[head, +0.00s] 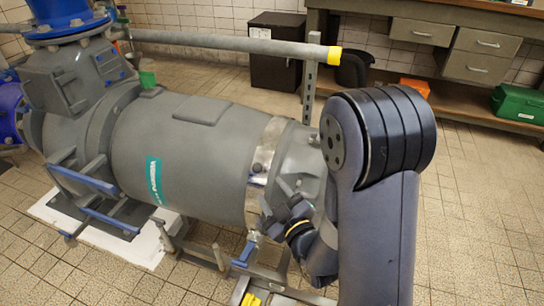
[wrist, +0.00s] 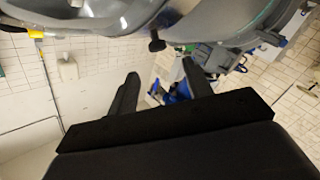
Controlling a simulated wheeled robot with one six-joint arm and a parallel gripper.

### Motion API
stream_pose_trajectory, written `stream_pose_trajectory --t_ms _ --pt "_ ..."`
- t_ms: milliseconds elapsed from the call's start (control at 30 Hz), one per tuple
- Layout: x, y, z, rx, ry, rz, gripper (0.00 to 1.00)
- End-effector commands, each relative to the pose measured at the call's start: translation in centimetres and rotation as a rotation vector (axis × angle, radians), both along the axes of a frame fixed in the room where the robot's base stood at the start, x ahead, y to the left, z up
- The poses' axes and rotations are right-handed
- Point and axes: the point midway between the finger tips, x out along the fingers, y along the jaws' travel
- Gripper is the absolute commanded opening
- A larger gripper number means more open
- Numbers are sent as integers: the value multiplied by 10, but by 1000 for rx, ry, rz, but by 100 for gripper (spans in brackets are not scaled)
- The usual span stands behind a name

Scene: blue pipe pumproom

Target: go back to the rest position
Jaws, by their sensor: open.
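My gripper (head: 272,208) is in front of the right end of the large grey pump housing (head: 195,135), near its shiny metal band (head: 262,160). In the wrist view the two dark fingers of my gripper (wrist: 162,82) stand apart with nothing between them. The curved grey housing (wrist: 120,15) fills the top of that view, beyond the fingertips. In the head view the fingertips are small and partly merge with the dark wrist, so I cannot tell whether they touch the housing.
A grey rail with a yellow end (head: 333,54) runs behind the housing. A workbench (head: 450,40) with drawers, a black cabinet (head: 276,52), an orange box (head: 414,87) and a green case (head: 518,104) stand at the back. Tiled floor (head: 480,220) at the right is clear.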

Motion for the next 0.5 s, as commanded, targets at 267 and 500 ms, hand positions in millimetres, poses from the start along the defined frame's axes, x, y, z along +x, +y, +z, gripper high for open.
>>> stream_pose_trajectory --t_ms 267,500 --pt "34 17 0 0 -3 1 48" --pt "74 36 -1 1 -2 -1 48"
